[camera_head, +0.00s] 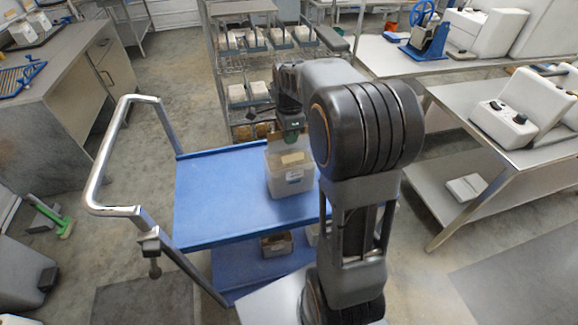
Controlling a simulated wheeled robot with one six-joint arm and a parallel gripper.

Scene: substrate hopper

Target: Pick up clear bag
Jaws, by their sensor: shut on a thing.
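A pale, translucent bag-like container (291,180) with tan contents and a small label stands upright on the blue top shelf of the cart (215,200); it looks like the clear bag. My gripper (291,146) points down at the top of it, from the dark wrist with a green part. It is shut on the clear bag at its upper edge. The fingertips are small and partly lost against the tan top. I cannot tell whether the bag's bottom is touching the shelf. My arm hides the right side of the cart.
The cart's lower shelf holds a small box (277,244). A wire rack (250,60) with several white containers stands behind. A steel table (535,155) is at the right, a cabinet (75,95) at the left. The cart's left top is clear; its metal handle (95,190) rises at left.

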